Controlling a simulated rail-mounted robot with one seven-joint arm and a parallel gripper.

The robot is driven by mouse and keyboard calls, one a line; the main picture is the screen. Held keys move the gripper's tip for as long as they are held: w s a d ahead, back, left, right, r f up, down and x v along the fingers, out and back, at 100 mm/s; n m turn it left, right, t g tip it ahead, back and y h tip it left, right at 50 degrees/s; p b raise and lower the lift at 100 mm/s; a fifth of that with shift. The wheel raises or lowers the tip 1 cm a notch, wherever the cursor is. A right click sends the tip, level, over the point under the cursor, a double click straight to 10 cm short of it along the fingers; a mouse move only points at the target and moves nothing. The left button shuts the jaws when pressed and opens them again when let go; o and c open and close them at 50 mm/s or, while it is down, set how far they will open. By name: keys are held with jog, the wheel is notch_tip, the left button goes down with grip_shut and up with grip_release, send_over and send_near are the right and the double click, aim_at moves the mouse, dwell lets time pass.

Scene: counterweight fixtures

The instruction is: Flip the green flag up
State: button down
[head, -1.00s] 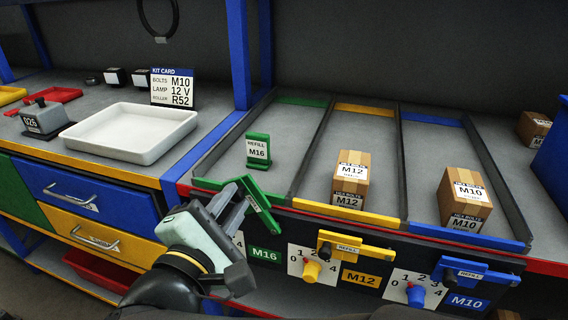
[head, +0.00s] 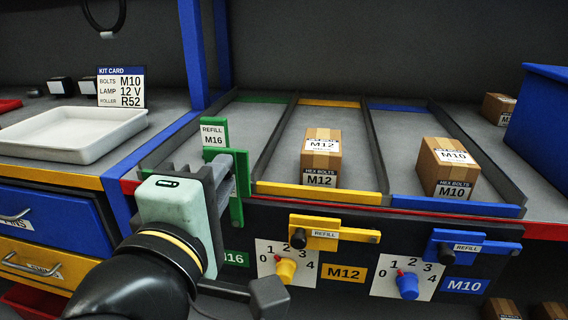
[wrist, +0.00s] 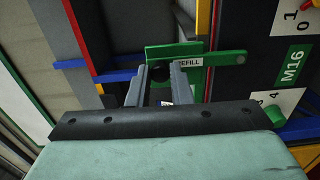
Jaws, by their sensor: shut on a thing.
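The green flag (head: 239,190) stands about upright at the front edge of the left lane in the head view. In the wrist view the green flag (wrist: 220,59) is a bar with a REFILL label and a pivot at its right end. My gripper (head: 226,168) is at the flag's upper part. In the wrist view my gripper (wrist: 160,80) has its fingers closed around the flag's dark knob (wrist: 160,73). My gripper and wrist hide part of the flag and the M16 dial in the head view.
A green REFILL M16 card (head: 214,134) stands in the empty left lane. The yellow flag (head: 334,233) and blue flag (head: 472,247) lie level above their dials. An M12 box (head: 320,158) and M10 box (head: 449,168) sit in their lanes. A white tray (head: 70,150) is at left.

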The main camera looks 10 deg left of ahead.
dwell(0.3)
jog(key=c, duration=1.3)
grip_release()
